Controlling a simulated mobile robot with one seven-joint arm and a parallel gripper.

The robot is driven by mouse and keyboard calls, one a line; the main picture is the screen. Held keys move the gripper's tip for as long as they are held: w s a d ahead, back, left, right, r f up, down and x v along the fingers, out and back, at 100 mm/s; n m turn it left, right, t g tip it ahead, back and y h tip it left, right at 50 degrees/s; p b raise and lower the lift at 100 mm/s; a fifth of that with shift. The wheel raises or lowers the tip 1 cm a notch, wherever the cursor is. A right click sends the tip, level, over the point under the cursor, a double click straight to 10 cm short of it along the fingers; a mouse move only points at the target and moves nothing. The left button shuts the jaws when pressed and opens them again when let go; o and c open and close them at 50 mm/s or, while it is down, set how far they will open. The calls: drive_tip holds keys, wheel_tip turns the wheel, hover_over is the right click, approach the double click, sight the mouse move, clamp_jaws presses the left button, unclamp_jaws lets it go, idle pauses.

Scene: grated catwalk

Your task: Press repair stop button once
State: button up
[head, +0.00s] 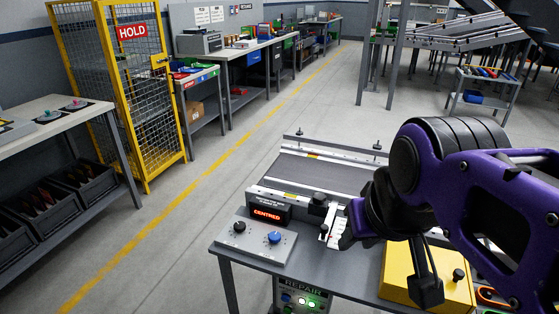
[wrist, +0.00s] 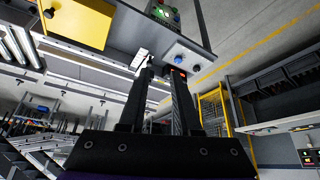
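A grey panel labelled REPAIR (head: 300,292) hangs below the table's front edge, with green lit spots and a bluish button; the picture's bottom edge cuts it off. It also shows at the top of the wrist view (wrist: 163,13). Its small controls are too blurred to tell which is the stop button. My gripper (head: 345,232) is above the table, right of and higher than the panel, apart from it. In the wrist view my gripper's two dark fingers (wrist: 163,72) stand apart with nothing between them.
A grey box with a black knob and a blue knob (head: 274,237) sits on the table's left corner. Behind it are a CENTRED display (head: 267,214) and a conveyor (head: 318,172). A yellow box (head: 400,275) stands right. The floor left of the table is clear.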

clamp_jaws()
idle(1.3)
